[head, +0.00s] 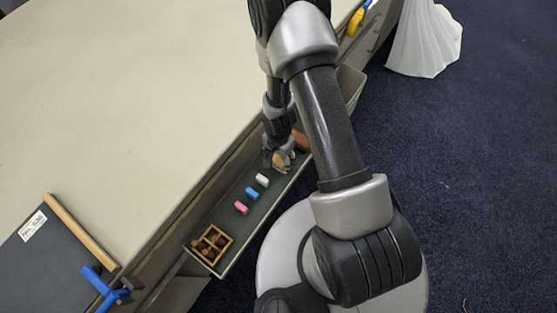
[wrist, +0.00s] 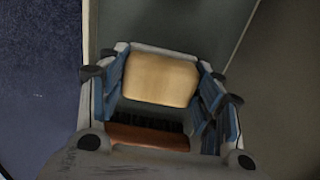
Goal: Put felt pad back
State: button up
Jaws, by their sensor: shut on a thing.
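My gripper (head: 281,157) is low over the long grey tray (head: 222,215) along the table's edge. In the wrist view my gripper (wrist: 160,100) has its blue-lined fingers on both sides of a tan rounded block (wrist: 160,78), which I take to be the felt pad. The tan block also shows at the fingertips in the head view (head: 279,161). Below it in the wrist view is a dark strip and a reddish-brown piece (wrist: 148,138). I cannot tell whether the block touches the tray floor.
White (head: 262,180), blue (head: 251,194) and pink (head: 241,208) pieces lie in a row in the tray. A wooden divided box (head: 212,243) stands at its near end. A reddish-brown object (head: 300,140) lies just beyond my gripper. A dark board (head: 62,262) and blue clamp (head: 107,290) are at lower left.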

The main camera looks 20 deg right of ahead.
aim_at(279, 158)
jog(key=shift+r, duration=0.1)
jog(key=o, duration=1)
jog(key=shift+f, duration=0.2)
jog(key=shift+o, duration=0.2)
notch_tip(279, 158, up, 12)
jog(key=p, duration=1.1)
jog(key=shift+r, duration=0.2)
